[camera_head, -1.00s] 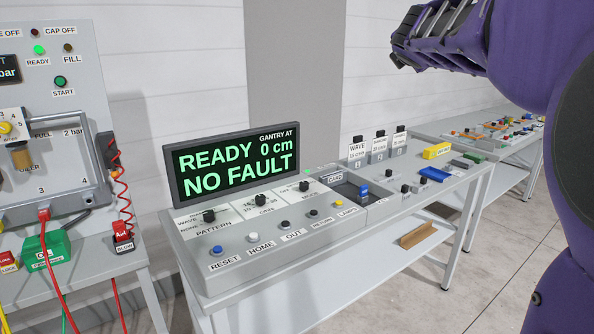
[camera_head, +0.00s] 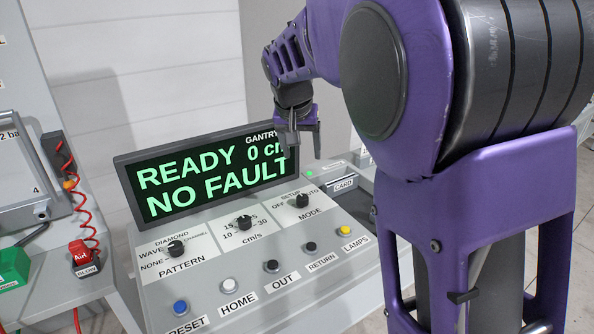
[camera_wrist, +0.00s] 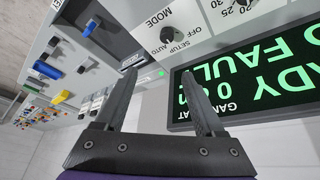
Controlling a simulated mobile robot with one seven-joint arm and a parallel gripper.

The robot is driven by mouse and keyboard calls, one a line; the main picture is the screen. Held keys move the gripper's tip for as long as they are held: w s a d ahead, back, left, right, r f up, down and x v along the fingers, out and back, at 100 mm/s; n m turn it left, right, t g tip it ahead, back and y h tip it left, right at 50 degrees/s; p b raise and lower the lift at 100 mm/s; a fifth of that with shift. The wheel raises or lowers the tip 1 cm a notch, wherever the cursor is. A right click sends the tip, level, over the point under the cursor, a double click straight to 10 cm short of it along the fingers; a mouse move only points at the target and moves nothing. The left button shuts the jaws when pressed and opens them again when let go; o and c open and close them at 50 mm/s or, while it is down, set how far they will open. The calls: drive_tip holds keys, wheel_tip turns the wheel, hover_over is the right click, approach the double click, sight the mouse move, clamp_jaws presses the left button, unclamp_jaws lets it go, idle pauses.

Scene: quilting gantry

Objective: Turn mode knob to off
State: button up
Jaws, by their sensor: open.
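The mode knob (camera_head: 303,201) is a small black knob on the grey console, above the MODE label, with OFF, SETUP and AUTO printed around it. In the wrist view the mode knob (camera_wrist: 168,33) shows upside down near the top centre; exactly where it points is hard to tell. My gripper (camera_head: 298,150) is above and behind the knob, in front of the display's right end. It is open and empty. In the wrist view my gripper's two fingers (camera_wrist: 160,75) stand apart, with the knob beyond their tips and not touched.
The display (camera_head: 205,172) reads READY 0 cm, NO FAULT, and stands close behind my gripper. A pattern knob (camera_head: 176,248) and a cm/s knob (camera_head: 244,222) are left of the mode knob. Several push buttons, such as the yellow lamps button (camera_head: 345,230), line the front.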

drive_tip(key=f+m, duration=0.1)
approach(302, 197)
drive_tip(key=shift+g, duration=0.4)
drive_tip(key=x, duration=0.9)
drive_tip(key=shift+w+r+b, duration=0.2)
drive_tip(key=shift+w+b, duration=0.1)
drive_tip(key=shift+w, duration=0.05)
clamp_jaws()
